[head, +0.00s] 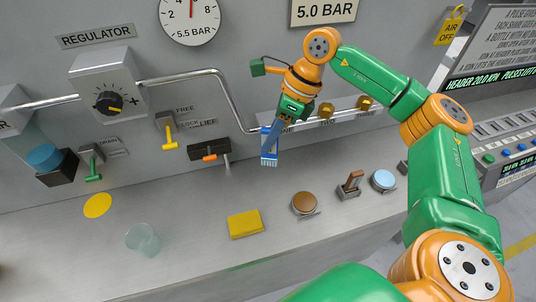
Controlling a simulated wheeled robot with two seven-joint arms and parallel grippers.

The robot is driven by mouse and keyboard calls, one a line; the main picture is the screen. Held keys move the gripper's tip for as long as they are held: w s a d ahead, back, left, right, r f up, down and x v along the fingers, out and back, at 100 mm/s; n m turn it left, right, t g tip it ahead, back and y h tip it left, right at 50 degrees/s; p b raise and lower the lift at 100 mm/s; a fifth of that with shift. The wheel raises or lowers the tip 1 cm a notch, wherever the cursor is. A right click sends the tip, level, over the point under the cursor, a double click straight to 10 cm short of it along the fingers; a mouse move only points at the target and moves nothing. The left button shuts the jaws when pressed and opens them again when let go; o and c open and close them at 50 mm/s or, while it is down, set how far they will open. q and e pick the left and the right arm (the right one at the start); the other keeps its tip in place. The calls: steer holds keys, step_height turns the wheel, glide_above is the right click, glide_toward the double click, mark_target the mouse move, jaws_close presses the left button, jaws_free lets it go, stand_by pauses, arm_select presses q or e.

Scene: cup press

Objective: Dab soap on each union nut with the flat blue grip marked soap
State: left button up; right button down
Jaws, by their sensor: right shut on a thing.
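My right gripper (285,117) is shut on a flat blue grip (272,140), which hangs down with its pale bristle end (269,162) lowest. It is in front of the left end of a labelled strip on the panel. Brass union nuts sit along that strip: a middle one (326,112) and a right one (364,103), marked three. The gripper and blue grip cover the left end, so any nut there is hidden. Whether the bristles touch anything is unclear. My left gripper is not in view.
Behind are the regulator (108,88), a bent pipe (226,95) and small valve levers (168,132). The bench's front is mostly clear.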

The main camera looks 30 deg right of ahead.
steer(key=w+d+r+m+t+h+p, duration=0.1)
steer(key=w+d+r+m+h+p, duration=0.3)
steer(key=m, duration=0.9)
steer(key=w+d+r+m+t+h+p, duration=0.15)
steer(key=d+r+m+h, duration=0.45)
steer(key=m, duration=0.8)
steer(key=f+y+b, duration=0.1)
steer(key=b, duration=0.1)
steer(key=a+f+y+b, duration=0.1)
steer(key=f, duration=0.1)
steer(key=shift+a+f+b, duration=0.2)
steer(key=shift+b, duration=0.15)
steer(key=shift+f+b, duration=0.3)
steer(key=shift+f, duration=0.2)
steer(key=shift+r, duration=0.1)
step_height(320, 180, up, 5)
steer(key=p, duration=0.4)
